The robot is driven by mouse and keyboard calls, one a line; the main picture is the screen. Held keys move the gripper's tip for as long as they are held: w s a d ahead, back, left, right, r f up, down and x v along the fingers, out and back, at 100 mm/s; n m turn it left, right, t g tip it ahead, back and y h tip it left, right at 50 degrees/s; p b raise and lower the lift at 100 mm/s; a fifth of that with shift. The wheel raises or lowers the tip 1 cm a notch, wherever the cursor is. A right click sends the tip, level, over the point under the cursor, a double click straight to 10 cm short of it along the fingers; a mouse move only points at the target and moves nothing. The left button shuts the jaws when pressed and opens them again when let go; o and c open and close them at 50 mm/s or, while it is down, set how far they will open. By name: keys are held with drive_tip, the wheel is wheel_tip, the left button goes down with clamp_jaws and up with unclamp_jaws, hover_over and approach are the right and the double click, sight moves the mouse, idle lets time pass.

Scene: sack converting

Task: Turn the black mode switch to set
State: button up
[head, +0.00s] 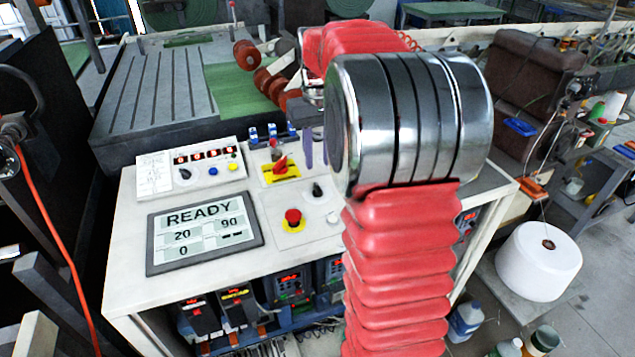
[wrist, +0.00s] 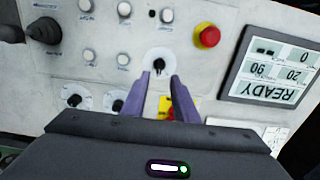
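A small black rotary switch (head: 317,189) on a pale round plate sits on the white panel, up and right of the red stop button. In the wrist view the same switch (wrist: 160,64) lies just beyond my fingertips, roughly centred between them. Its label is too small to read, and other black knobs are in view. My gripper (wrist: 160,78) is open, with two purple fingers apart and nothing between them. In the head view the gripper (head: 315,162) hangs over the panel above the switch, partly hidden by my arm. I cannot tell whether the fingers touch the switch.
The red stop button (head: 293,217) stands up close to the switch. A red handle on a yellow plate (head: 281,168) is behind the fingers. The READY display (head: 206,233) is at left. Another black knob (head: 185,173) and several more selectors (wrist: 117,104) share the panel.

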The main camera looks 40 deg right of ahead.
sight(317, 187)
wheel_tip(317, 187, down, 8)
drive_tip(key=shift+f, duration=0.25)
drive_tip(key=shift+c, duration=0.7)
clamp_jaws()
drive_tip(key=shift+a, duration=0.1)
